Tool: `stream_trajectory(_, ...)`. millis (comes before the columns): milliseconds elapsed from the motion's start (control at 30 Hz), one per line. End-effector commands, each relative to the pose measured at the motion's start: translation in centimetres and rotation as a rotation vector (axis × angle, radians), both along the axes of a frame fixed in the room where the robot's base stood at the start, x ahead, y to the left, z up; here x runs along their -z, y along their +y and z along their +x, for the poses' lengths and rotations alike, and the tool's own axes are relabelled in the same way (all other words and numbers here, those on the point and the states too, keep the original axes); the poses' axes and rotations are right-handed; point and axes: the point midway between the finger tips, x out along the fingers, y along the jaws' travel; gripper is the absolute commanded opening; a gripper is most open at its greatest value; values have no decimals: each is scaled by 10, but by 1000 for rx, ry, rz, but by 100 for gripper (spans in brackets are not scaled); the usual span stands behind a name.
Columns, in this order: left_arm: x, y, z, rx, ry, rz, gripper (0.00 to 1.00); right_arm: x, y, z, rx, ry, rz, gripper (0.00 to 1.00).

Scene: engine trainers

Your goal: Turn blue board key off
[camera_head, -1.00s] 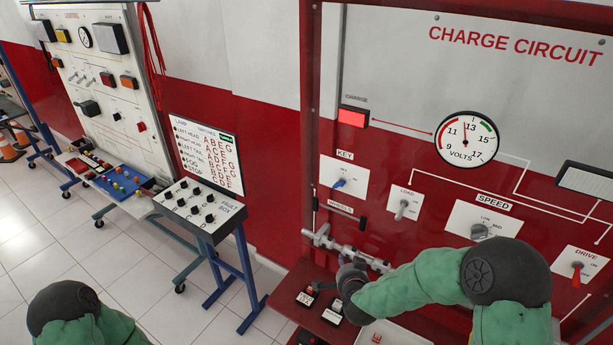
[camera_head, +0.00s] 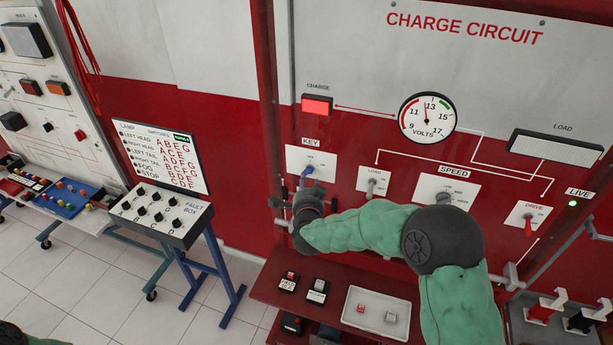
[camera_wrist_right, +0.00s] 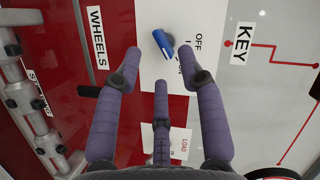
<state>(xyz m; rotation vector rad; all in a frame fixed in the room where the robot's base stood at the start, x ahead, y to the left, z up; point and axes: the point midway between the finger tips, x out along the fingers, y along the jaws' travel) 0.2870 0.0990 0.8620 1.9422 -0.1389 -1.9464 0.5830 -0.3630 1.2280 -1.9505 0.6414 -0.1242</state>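The blue key knob (camera_head: 305,173) sits on the white KEY plate (camera_head: 324,158) of the CHARGE CIRCUIT board. In the right wrist view the knob (camera_wrist_right: 163,43) shows with its bar slanted, near the OFF lettering. My right gripper (camera_head: 296,191) is just below the KEY plate in the head view. In the right wrist view its purple fingers (camera_wrist_right: 159,62) are spread open and empty, with the knob just beyond the gap between their tips. Whether a finger touches the knob cannot be told. My left gripper is out of view; only a piece of the left arm shows.
The red CHARGE lamp (camera_head: 317,104) and green LIVE lamp (camera_head: 572,203) are lit. The LOAD switch (camera_head: 372,183), SPEED knob (camera_head: 444,196) and DRIVE switch (camera_head: 527,222) are right of the key. A red shelf with a white tray (camera_head: 350,322) stands below. The fault box (camera_head: 160,215) is left.

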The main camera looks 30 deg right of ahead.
Motion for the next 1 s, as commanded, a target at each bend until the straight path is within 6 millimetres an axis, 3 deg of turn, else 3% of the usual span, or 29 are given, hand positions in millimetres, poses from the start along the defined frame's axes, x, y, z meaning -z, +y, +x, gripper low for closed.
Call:
stream_trajectory(300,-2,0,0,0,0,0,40,8,-21,36,1,0,0,40)
stream_trajectory(767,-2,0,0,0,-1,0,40,10,-25,44,0,0,0,40)
stream_trajectory(900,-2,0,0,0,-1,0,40,10,-25,44,0,0,0,3)
stream_trajectory(1000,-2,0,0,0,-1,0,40,10,-25,44,0,0,0,0)
